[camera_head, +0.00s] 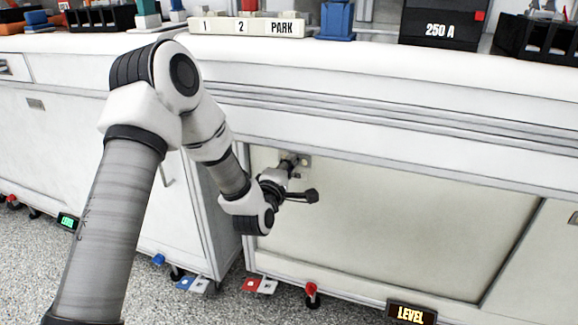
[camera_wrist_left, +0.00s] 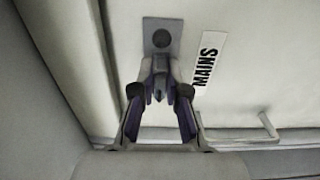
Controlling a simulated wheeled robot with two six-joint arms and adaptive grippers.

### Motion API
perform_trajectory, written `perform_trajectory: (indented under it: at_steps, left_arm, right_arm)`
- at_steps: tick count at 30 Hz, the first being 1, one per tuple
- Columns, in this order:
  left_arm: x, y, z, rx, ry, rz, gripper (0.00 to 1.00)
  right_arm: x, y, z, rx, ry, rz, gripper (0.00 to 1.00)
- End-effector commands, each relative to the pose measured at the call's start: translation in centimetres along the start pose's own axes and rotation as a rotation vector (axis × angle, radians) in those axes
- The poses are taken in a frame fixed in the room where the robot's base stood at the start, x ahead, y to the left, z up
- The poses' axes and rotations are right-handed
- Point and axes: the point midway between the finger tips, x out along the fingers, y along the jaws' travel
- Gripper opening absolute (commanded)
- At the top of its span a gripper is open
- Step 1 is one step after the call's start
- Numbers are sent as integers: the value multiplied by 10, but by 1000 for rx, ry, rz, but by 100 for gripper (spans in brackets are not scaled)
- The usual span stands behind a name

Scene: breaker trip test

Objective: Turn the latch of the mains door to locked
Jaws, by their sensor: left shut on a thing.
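The mains door (camera_head: 410,215) is a pale panel on the front of the white bench, and it sits flush in its frame. Its latch has a grey plate (camera_wrist_left: 162,24) with a round dark boss, beside a tilted white label (camera_wrist_left: 207,60) reading MAINS. My left gripper (camera_wrist_left: 159,88) is shut on the latch handle (camera_wrist_left: 159,64) just below the boss in the left wrist view. The fingers hide part of the handle. In the head view the left gripper (camera_head: 291,172) is at the door's upper left corner, and the latch is mostly hidden. My right gripper is not in view.
The bench top (camera_head: 350,57) carries a strip (camera_head: 245,27) marked 1, 2 and PARK, and a black 250 A unit (camera_head: 442,24). A bar handle (camera_wrist_left: 240,133) stands out near the door in the left wrist view. A LEVEL display (camera_head: 411,312) sits low in front.

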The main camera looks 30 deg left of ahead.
Motion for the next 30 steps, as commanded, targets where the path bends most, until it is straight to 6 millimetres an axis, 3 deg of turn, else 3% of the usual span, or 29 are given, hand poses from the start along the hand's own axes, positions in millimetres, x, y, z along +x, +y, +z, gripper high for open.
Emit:
perform_trajectory:
  at_steps: [10, 12, 13, 23, 26, 30]
  left_arm:
    - [0, -1, 0, -4, 0, -2, 0]
    - [0, -1, 0, -3, 0, -2, 34]
    - [0, -1, 0, -3, 0, -2, 39]
    - [-3, 0, 0, -2, 0, -1, 39]
    - [-15, 0, 0, -3, 0, -2, 39]
    - [-48, -1, 0, -5, 0, -5, 39]
  right_arm:
    - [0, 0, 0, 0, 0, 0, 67]
    - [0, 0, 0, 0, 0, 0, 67]
    - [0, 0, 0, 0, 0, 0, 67]
    - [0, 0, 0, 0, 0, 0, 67]
    - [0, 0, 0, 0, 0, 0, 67]
    - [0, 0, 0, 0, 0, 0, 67]
